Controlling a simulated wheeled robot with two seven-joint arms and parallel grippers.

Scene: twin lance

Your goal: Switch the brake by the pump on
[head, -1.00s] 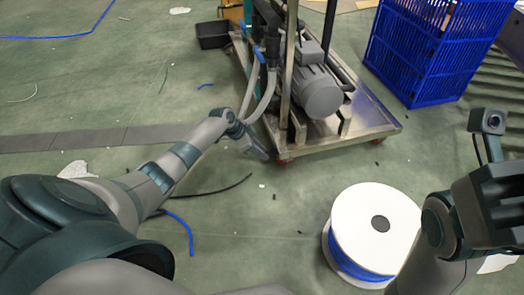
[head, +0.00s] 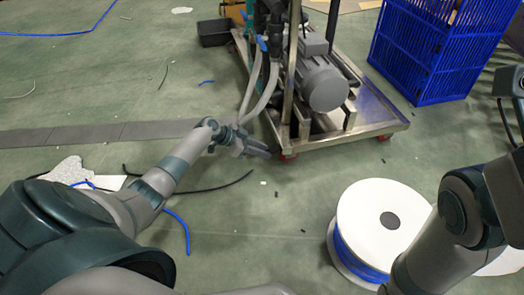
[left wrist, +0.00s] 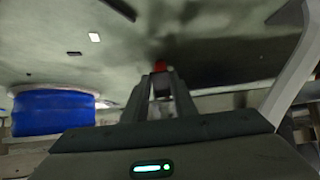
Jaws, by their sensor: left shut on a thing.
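The pump (head: 318,82) is a grey motor unit on a metal cart (head: 352,133) with red casters. One red caster (head: 288,157) shows at the cart's near left corner. My left gripper (head: 266,153) is low by that corner, pointing right at the caster. In the left wrist view, my gripper's fingers (left wrist: 160,80) converge at a small red part, the brake (left wrist: 160,65), and are shut on it. The fingers hide much of it, and its on or off position cannot be told. My right arm is at the right edge; its gripper's fingers are not visible.
A white-ended spool of blue cable (head: 383,225) stands at the lower right. A blue crate (head: 430,55) is at the upper right. A black bin (head: 216,33) sits behind the cart. Hoses (head: 262,95) hang above my left gripper. Loose cables lie on the green floor.

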